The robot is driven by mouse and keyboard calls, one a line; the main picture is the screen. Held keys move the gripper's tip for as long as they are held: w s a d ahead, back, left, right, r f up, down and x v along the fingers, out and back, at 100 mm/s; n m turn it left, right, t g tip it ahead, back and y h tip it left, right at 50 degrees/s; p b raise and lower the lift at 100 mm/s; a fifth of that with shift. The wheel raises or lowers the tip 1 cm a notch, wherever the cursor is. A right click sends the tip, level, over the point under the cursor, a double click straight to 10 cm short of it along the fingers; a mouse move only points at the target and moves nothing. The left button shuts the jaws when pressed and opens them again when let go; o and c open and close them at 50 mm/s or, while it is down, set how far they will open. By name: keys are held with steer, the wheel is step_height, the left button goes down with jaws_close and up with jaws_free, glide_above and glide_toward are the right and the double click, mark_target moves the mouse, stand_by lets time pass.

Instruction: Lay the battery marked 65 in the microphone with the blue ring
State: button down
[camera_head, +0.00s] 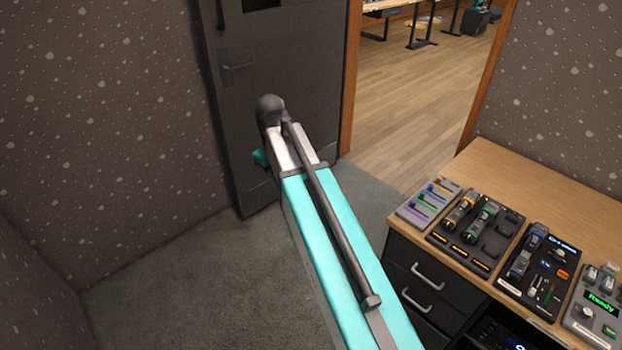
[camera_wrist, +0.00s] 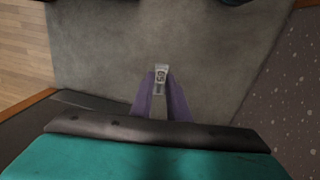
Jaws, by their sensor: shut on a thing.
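In the wrist view, my gripper (camera_wrist: 161,84) has its two purple fingers shut on a small pale battery (camera_wrist: 161,74). The battery shows a dark label that reads 65, and it is held over bare grey floor. In the head view, my arm reaches away from the desk and hides the gripper and battery. A dark microphone with blue on it (camera_head: 526,250) lies on a black panel at the right; whether the blue is its ring is too small to tell. Two more microphones, one with orange (camera_head: 461,209) and one with green (camera_head: 484,221), lie on the tray to its left.
The wooden desk (camera_head: 520,179) has dark drawers (camera_head: 420,277) below. A small panel with coloured sliders (camera_head: 429,201) is at its left end, and a unit with a green "Ready" display (camera_head: 600,303) at the right. A dark door (camera_head: 240,112) stands behind my arm. The floor left is clear.

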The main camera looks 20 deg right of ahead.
steer(key=a, duration=0.3)
steer(key=shift+s+a+r+n, duration=0.1)
steer(key=shift+a+r+n, duration=0.1)
steer(key=shift+n, duration=0.2)
steer(key=shift+d, duration=0.15)
steer(key=shift+d, duration=0.45)
steer(key=shift+s, duration=0.1)
